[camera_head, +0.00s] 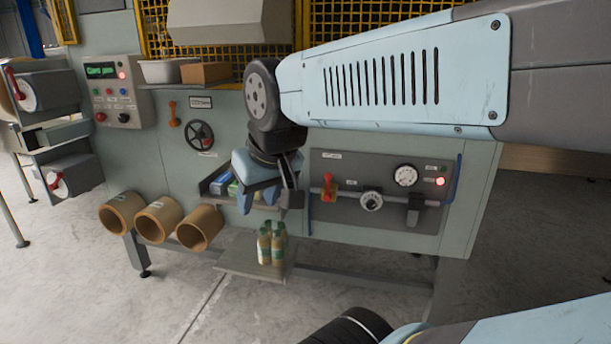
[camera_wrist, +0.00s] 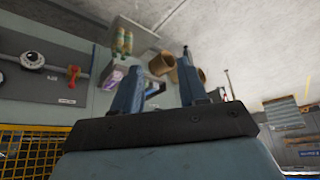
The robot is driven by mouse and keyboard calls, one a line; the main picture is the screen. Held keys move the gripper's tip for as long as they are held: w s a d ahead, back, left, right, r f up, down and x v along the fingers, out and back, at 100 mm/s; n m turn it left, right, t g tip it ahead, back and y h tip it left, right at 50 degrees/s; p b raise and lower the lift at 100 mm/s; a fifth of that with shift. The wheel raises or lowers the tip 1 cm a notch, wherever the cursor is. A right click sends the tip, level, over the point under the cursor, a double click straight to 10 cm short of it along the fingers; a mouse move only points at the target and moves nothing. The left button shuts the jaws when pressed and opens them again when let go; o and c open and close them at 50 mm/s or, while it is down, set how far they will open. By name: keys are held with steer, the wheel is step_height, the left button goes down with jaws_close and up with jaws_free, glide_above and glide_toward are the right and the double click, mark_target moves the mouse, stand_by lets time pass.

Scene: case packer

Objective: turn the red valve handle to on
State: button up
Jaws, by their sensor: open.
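A red valve handle (camera_head: 328,187) sits on the dark panel (camera_head: 395,217) at the right of the machine front, left of a round dial. It points roughly upright, with a small label at its right. The handle also shows at the left of the wrist view (camera_wrist: 73,73), where the scene appears upside down. My gripper (camera_head: 258,203) is open, with nothing seen between its blue fingers. It hangs in front of the machine, left of the handle and apart from it. In the wrist view, the two fingers (camera_wrist: 159,66) stand clear of the handle.
An orange handle (camera_head: 174,115) and a black handwheel (camera_head: 200,136) are further left. A shelf with bottles (camera_head: 265,248) is below my gripper. A dial (camera_head: 371,200), gauge (camera_head: 405,175) and lit red lamp (camera_head: 440,182) lie right of the valve handle. Cardboard tubes (camera_head: 158,220) protrude at lower left.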

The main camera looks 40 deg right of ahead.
steer(key=shift+o, duration=1)
steer(key=shift+w+d, duration=0.15)
steer(key=shift+d, duration=0.05)
steer(key=shift+o, duration=0.5)
steer(key=shift+w, duration=0.35)
steer(key=w+d+f+m+t+h, duration=0.1)
steer(key=w+d+f+m, duration=0.15)
steer(key=w, duration=0.55)
steer(key=w+d+f+m+t, duration=0.1)
steer(key=w+d+f+m, duration=0.2)
steer(key=w, duration=0.5)
steer(key=w+d+f+m+t+h, duration=0.1)
steer(key=w+d+f+m+t, duration=0.2)
steer(key=w, duration=0.5)
steer(key=m+g+h, duration=0.2)
steer(key=m+h, duration=0.2)
steer(key=h, duration=1)
glide_toward(327, 178)
steer(key=x, duration=1.1)
steer(key=shift+w+d, duration=0.25)
steer(key=shift+d, duration=0.05)
steer(key=shift+c, duration=0.2)
